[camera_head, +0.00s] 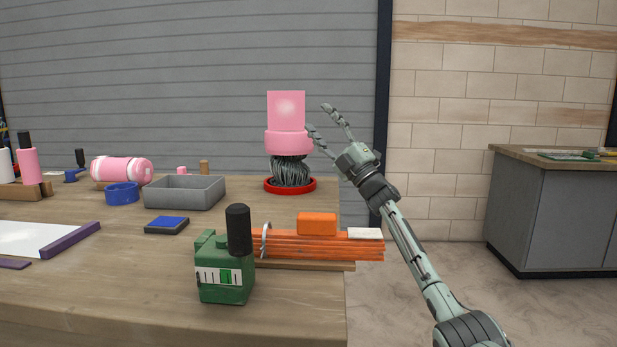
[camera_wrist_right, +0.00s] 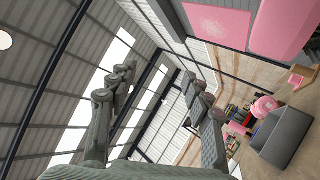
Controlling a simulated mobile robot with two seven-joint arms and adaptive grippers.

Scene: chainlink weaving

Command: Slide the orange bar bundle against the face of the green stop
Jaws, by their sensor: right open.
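The orange bar bundle (camera_head: 330,250) lies across the table's right part, on a wooden strip (camera_head: 305,265), its right end past the table edge. An orange block (camera_head: 317,224) and a white piece (camera_head: 365,233) sit on top, and a pale curved band (camera_head: 265,240) shows near its left end. A green block (camera_head: 222,282) with a white label and a black upright knob stands in front of the bundle's left end and hides it. I cannot tell whether they touch. My right gripper (camera_head: 320,117) is open and empty, raised above the bundle, beside a pink stacked object. My left gripper is out of view.
The pink object (camera_head: 286,108) stands on a dark stranded base in a red dish (camera_head: 290,185) behind the bundle. A grey tray (camera_head: 185,193), a blue ring (camera_head: 122,194) and a blue-topped pad (camera_head: 167,225) lie left. Bare tabletop (camera_head: 110,285) shows front left.

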